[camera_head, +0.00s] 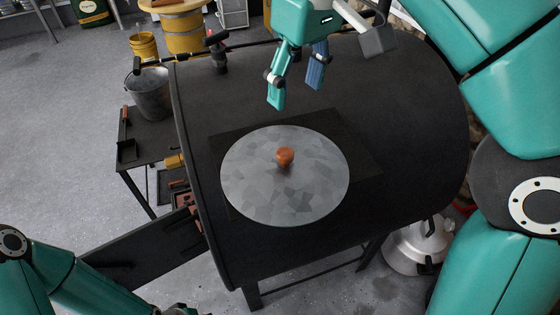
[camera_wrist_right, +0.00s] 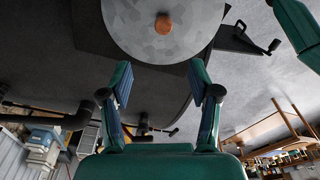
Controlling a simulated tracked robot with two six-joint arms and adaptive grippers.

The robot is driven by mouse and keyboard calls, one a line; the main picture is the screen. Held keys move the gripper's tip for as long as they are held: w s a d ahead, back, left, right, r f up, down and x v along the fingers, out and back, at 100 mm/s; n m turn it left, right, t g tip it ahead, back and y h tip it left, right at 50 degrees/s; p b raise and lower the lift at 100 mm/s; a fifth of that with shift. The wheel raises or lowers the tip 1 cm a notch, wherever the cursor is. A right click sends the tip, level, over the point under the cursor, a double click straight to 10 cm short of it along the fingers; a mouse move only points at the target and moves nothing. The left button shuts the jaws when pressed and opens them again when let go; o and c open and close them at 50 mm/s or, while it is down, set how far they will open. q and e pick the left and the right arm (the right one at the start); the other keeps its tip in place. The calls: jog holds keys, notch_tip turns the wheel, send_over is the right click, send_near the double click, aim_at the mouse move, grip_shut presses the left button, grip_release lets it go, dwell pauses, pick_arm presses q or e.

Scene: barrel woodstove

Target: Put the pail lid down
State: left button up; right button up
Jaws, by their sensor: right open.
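The pail lid (camera_head: 285,205), a round galvanized disc with an orange-brown wooden knob (camera_head: 285,156), lies flat on the dark plate (camera_head: 355,160) on top of the black barrel stove (camera_head: 410,110). My right gripper (camera_head: 297,98) is open and empty, above the stove and behind the lid, apart from it. In the right wrist view the lid (camera_wrist_right: 140,40) shows at the top, beyond the open fingers (camera_wrist_right: 160,80). A galvanized pail (camera_head: 150,97) stands at the left of the stove. My left arm shows at the lower left, but its gripper cannot be made out.
A low dark side table (camera_head: 145,155) holds the pail and a small black shovel (camera_head: 127,148). An open stove door (camera_head: 140,245) juts out at the lower left. A yellow bucket (camera_head: 144,46) and a wooden drum (camera_head: 187,32) stand behind. A metal can (camera_head: 415,250) sits at the right.

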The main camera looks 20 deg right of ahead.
jog(key=b, duration=0.3)
send_over(285, 152)
jog(key=f, duration=0.8)
jog(key=shift+d+f, duration=0.35)
jog(key=shift+a+f+b, duration=0.2)
jog(key=shift+f, duration=1.35)
jog(key=shift+a+f+b, duration=0.15)
jog(key=shift+f+b, duration=0.05)
jog(key=shift+f, duration=1.35)
jog(key=shift+c, duration=0.4)
grip_shut()
